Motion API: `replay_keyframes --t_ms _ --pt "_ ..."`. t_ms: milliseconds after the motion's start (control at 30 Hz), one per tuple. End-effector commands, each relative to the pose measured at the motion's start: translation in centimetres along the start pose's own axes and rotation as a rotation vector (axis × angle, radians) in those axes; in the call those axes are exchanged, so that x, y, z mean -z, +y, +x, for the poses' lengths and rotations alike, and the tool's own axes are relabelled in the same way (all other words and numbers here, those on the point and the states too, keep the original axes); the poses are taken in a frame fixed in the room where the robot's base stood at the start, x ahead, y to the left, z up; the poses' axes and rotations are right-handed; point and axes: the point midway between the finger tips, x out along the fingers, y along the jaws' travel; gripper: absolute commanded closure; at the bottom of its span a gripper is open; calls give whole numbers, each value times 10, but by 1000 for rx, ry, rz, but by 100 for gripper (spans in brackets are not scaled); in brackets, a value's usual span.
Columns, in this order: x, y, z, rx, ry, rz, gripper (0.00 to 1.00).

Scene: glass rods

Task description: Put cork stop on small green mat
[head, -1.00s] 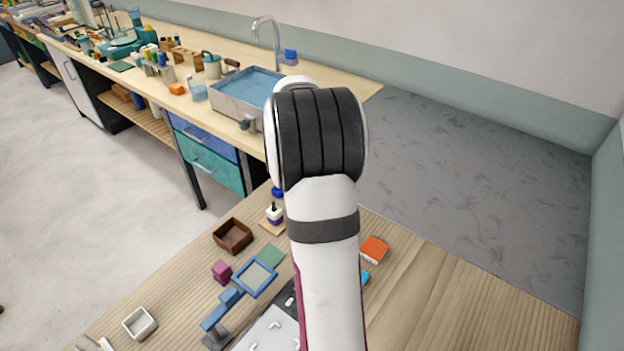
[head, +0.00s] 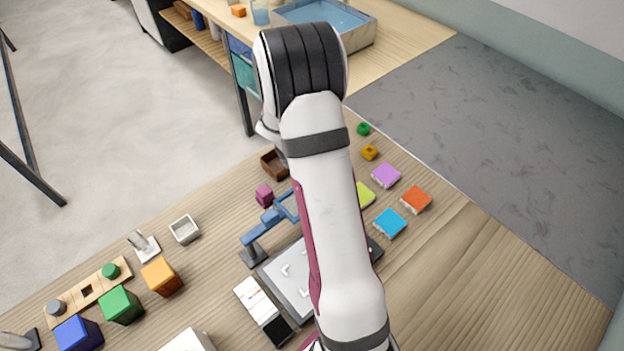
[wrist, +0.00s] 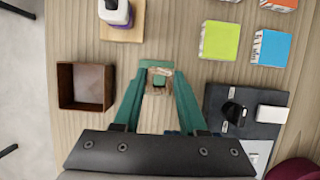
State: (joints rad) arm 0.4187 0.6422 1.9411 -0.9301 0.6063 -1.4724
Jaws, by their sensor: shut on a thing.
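My gripper (wrist: 159,79) has teal fingers and is shut on a small brown cork stop (wrist: 160,71) in the wrist view. A green patch, which looks like the small green mat (wrist: 155,63), shows just past the cork and between the fingers. The fingers hide much of it, and their similar colour blurs its outline. The cork is over or at the mat; I cannot tell whether it touches. In the head view my arm hides the gripper, cork and mat.
An open brown box (wrist: 84,86) stands left of my gripper. A white-and-purple bottle (wrist: 116,12) on a wooden coaster is beyond it. Lime (wrist: 219,40) and blue (wrist: 270,47) blocks and a dark panel (wrist: 250,128) lie right. A blue-framed stand (head: 265,222) is nearby.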

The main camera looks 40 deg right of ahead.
Motion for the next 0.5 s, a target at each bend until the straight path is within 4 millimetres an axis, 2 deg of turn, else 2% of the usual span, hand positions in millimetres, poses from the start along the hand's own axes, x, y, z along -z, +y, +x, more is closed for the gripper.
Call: replay_keyframes --t_ms 233,500 --pt "18 5 36 3 1 -1 100" --pt "18 5 40 0 0 1 100"
